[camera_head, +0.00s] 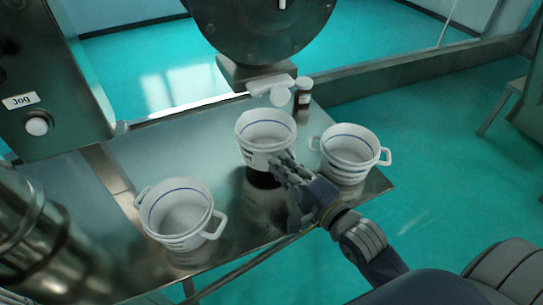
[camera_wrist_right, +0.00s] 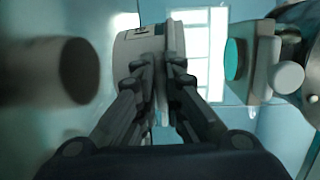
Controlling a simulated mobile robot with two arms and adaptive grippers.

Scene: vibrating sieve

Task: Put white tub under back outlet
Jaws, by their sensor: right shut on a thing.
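My right gripper (camera_head: 283,168) is shut on the near side of the middle white tub (camera_head: 262,128), which has a blue line inside. The tub looks held a little above the metal table, with a dark shadow beneath it. A pale spout (camera_head: 270,88), apparently the back outlet, is just behind and above the tub's far rim. In the right wrist view the closed fingers (camera_wrist_right: 162,75) grip the tub (camera_wrist_right: 132,45); exactly which part they hold is unclear. My left gripper is not in view.
One white tub (camera_head: 180,212) stands at the table's front left. Another (camera_head: 350,150) stands right of the held tub, close to it. A control panel (camera_head: 45,90) stands at the left. The table (camera_head: 120,165) is clear at left-centre.

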